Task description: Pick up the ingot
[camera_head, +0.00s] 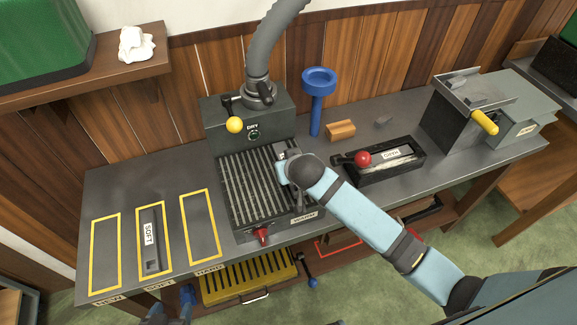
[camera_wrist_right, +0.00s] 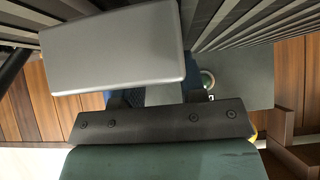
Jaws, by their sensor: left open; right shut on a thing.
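A smooth grey block (camera_wrist_right: 115,45), which looks like the ingot, fills the upper left of the right wrist view, at the fingers of my right gripper (camera_wrist_right: 158,97). The gripper is shut on it. In the head view, my right arm reaches in from the right. Its hand is over the right side of the slatted machine (camera_head: 262,190) and hides most of its own fingers. A bit of grey metal (camera_head: 284,149) shows beside the hand; I cannot tell if it is the block. My left gripper (camera_head: 172,304) is open and empty at the bottom left edge, with blue fingers.
A grey bar marked SOFT (camera_head: 151,240) lies in the middle of three yellow outlines on the bench (camera_head: 120,185). A blue funnel-topped stand (camera_head: 317,90), an orange-brown block (camera_head: 341,131) and a red-knobbed black device (camera_head: 385,162) stand to the right. A yellow slatted tray (camera_head: 248,280) is below.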

